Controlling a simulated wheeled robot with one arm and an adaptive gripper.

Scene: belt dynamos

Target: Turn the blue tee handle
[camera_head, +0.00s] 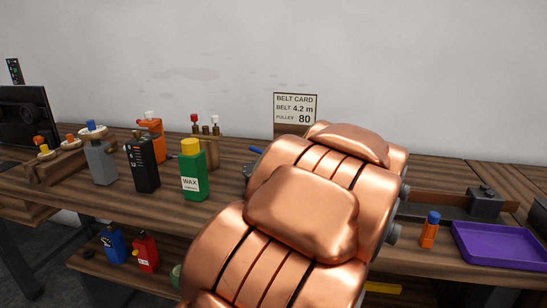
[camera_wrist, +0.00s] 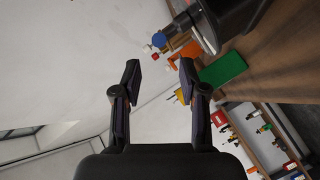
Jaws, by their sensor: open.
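A small blue bar (camera_head: 256,150) shows just left of my copper-coloured arm, mostly hidden behind it; I cannot tell if it is the tee handle.
A green wax bottle (camera_head: 193,172), a black can (camera_head: 142,166) and an orange can (camera_head: 152,140) stand left on the wooden bench. A belt card (camera_head: 295,107) stands behind. A purple tray (camera_head: 498,246) and an orange bottle (camera_head: 430,231) are at right. Blue and red containers sit on the lower shelf.

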